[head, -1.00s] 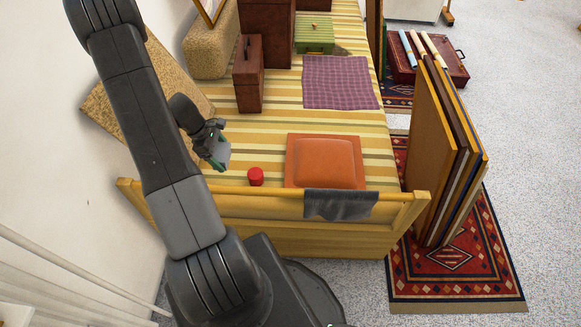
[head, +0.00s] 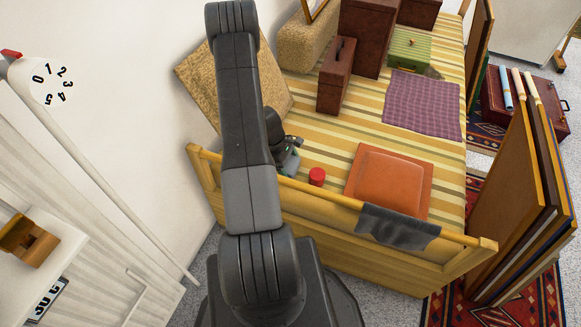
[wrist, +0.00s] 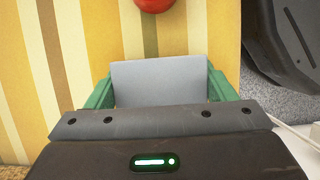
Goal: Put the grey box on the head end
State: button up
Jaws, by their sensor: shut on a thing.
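My gripper (wrist: 160,90) has green fingers shut on the grey box (wrist: 160,78), which shows as a flat pale grey face between them in the wrist view. In the head view, my gripper (head: 290,160) is partly hidden behind my arm, over the near left part of the striped bed (head: 330,138). The box shows there only as a small grey patch. An orange cushion (head: 390,181) lies at the bed's near end, by the wooden end board (head: 330,235). Whether the box touches the bed cannot be told.
A red cylinder (head: 317,176) stands close to my gripper, also in the wrist view (wrist: 152,4). A dark cloth (head: 398,227) hangs over the end board. Brown cases (head: 336,75), a green case (head: 409,49) and a purple cloth (head: 422,104) occupy the far part. Framed boards (head: 520,200) lean at right.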

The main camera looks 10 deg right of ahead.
jog(key=shift+r, duration=0.1)
jog(key=shift+f, duration=0.2)
jog(key=o, duration=1.1)
jog(key=shift+c, duration=0.2)
jog(key=p+v, duration=0.2)
jog(key=v, duration=1)
jog(key=shift+r, duration=0.25)
